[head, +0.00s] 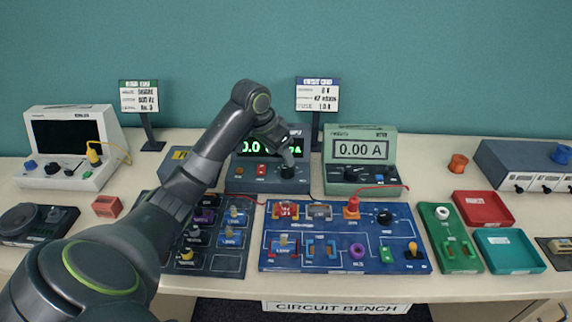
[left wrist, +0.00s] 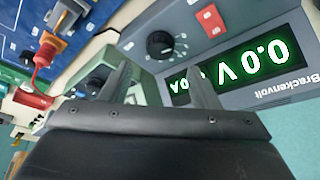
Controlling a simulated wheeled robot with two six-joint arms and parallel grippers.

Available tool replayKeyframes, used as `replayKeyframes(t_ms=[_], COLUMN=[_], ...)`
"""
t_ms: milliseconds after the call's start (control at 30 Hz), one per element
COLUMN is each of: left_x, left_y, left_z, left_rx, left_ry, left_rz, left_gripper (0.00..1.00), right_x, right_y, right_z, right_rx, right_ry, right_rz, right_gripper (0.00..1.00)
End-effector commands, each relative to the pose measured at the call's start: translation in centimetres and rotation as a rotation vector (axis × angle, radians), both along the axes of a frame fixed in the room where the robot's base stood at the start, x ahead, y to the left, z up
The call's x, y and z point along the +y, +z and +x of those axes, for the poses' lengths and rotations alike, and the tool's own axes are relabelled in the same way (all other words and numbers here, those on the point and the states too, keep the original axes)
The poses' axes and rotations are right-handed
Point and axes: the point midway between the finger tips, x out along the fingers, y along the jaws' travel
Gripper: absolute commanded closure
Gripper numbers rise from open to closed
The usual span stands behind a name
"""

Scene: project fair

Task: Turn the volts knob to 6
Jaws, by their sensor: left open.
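The dark grey Brackenvolt power supply (head: 242,181) stands at the back of the bench, with its green display reading 0.0 V in the left wrist view (left wrist: 238,66). A black round knob (head: 288,172) is on its front, right of a red switch (head: 262,170). In the left wrist view, the knob (left wrist: 160,45) has scale marks around it, and the red switch (left wrist: 212,20) is beside it. My left gripper (head: 289,159) is open just in front of the knob. In the left wrist view, its fingers (left wrist: 158,70) are spread and empty, apart from the knob. My right gripper is not in view.
A green meter (head: 335,184) reading 0.00 A stands close right of the supply. A blue circuit board (head: 335,262) lies in front. A dark component board (head: 215,265) is partly behind my left arm. Red (head: 483,209) and teal (head: 510,250) trays lie at right.

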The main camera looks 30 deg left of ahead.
Motion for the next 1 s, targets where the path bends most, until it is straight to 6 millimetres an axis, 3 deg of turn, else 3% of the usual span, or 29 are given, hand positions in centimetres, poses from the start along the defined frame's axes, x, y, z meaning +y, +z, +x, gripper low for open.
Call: replayKeyframes(t_ms=[100, 300, 733, 1000], left_x=[-0.3, -0.5, -0.6, -0.6], left_y=[-2.3, -4.9, -5.9, -5.9], left_z=[0.9, 2.0, 2.3, 2.3], left_rx=[0.004, 0.001, 0.0, 0.0], left_ry=[0.0, 0.001, -0.001, -0.001], left_rz=[-0.004, -0.001, 0.001, 0.001], left_gripper=[0.45, 0.45, 0.45, 0.79], right_x=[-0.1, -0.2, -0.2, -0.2], right_y=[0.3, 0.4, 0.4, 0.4], right_z=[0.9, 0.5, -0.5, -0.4], right_rx=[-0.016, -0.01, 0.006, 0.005], right_ry=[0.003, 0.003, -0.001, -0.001], right_rz=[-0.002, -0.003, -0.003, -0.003], right_gripper=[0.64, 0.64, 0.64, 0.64])
